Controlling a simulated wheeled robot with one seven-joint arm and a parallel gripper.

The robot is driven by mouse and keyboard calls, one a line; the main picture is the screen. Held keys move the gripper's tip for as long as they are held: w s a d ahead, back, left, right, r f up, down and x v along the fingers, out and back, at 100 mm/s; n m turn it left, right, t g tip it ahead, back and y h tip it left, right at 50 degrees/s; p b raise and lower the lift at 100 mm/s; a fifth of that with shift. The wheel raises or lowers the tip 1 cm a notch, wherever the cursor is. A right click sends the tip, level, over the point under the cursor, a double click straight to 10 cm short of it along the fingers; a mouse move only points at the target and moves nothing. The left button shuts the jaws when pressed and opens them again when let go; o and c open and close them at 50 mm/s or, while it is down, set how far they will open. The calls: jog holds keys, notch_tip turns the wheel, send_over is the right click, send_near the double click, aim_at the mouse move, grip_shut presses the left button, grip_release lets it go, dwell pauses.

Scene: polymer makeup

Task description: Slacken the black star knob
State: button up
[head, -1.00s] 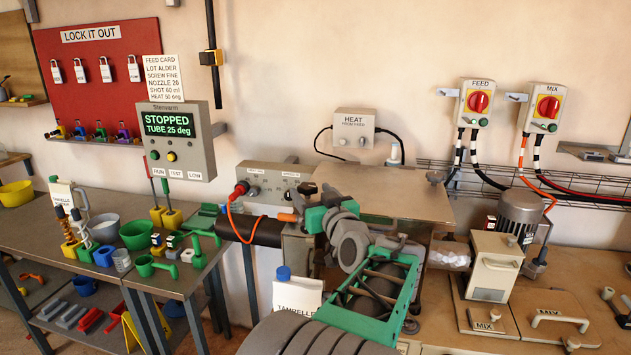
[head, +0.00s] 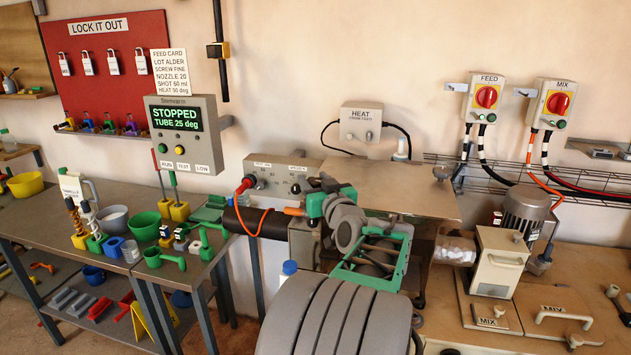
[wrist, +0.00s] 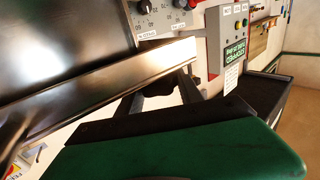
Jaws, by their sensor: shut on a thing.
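My gripper (wrist: 160,92) shows in the wrist view beyond the green hand housing, with two dark fingers. It is shut on a small dark thing between the fingers, which looks like the black star knob (wrist: 158,82); its lobes are too dark and small to make out. A broad shiny metal surface (wrist: 110,85) lies just above and left of the fingers. In the head view my green and grey arm reaches to the feed machine at the black tube (head: 258,222). The fingertips and the knob are hidden there behind my wrist.
The control box (head: 280,180) with a red knob and an orange cable stands behind the tube. The display reading STOPPED, TUBE 25 deg (head: 178,119) is at the left. A flat metal plate (head: 390,183) lies right of my wrist. A bench with cups (head: 145,226) is at left.

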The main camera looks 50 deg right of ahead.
jog(key=c, duration=0.5)
jog(key=y+b, duration=0.1)
jog(key=b, duration=0.1)
jog(key=f+n+t+y+b, duration=0.1)
jog(key=b, duration=0.1)
jog(key=shift+d, duration=0.15)
jog(key=shift+r+n+t+y+b, duration=0.1)
jog(key=shift+n+t+y+b, duration=0.3)
jog(key=shift+n+y+b, duration=0.35)
jog(key=n+y, duration=0.1)
jog(key=y, duration=0.1)
jog(key=shift+r+n+t+y, duration=0.3)
jog(key=shift+r+n+y, duration=0.05)
jog(key=shift+r, duration=0.05)
jog(key=shift+a+n+y, duration=0.2)
jog(key=shift+n+y, duration=0.1)
jog(key=shift+y, duration=0.1)
jog(key=o, duration=1.4)
